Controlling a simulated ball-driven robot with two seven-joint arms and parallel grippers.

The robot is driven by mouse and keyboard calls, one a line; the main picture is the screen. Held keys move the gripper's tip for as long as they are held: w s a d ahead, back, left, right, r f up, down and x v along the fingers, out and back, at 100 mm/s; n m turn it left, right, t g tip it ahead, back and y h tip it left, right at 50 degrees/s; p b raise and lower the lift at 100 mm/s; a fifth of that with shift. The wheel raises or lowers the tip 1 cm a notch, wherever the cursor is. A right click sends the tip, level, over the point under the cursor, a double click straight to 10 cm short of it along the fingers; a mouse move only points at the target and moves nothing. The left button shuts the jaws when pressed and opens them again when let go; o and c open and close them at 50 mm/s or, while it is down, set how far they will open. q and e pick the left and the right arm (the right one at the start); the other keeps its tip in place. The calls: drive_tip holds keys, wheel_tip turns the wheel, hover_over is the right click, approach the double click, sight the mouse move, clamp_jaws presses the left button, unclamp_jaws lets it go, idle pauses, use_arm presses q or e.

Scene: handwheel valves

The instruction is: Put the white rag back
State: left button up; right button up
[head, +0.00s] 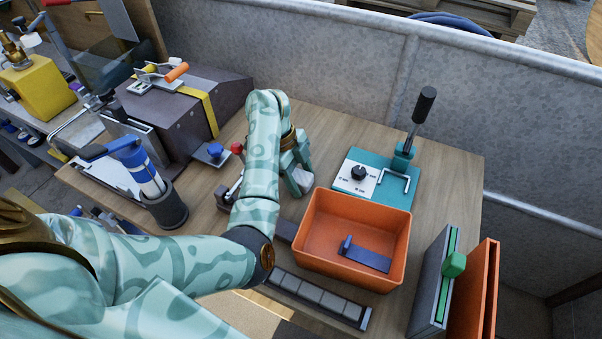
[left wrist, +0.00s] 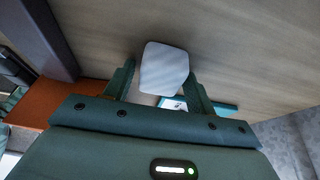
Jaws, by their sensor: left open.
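The white rag (head: 304,178) is a small pale block-like shape on the wooden table, mostly hidden by my left gripper in the head view. In the left wrist view the rag (left wrist: 165,66) shows clearly between the two fingers. My left gripper (head: 299,174) is open and reaches down over the rag behind the orange bin. In the left wrist view its fingers (left wrist: 161,88) stand on either side of the rag; I cannot tell whether they touch it. My right gripper is out of view.
The orange bin (head: 318,249) holds a blue piece. A teal plate (head: 383,193) with a knob and black-handled lever stands right of the gripper. A blue-and-white cylinder in a dark holder (head: 169,211) and a grey machine (head: 180,112) stand left. Table beyond the gripper is clear.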

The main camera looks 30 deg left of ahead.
use_arm(q)
drive_tip(key=p+v, duration=0.7)
drive_tip(key=v, duration=0.5)
drive_tip(key=shift+r, duration=0.2)
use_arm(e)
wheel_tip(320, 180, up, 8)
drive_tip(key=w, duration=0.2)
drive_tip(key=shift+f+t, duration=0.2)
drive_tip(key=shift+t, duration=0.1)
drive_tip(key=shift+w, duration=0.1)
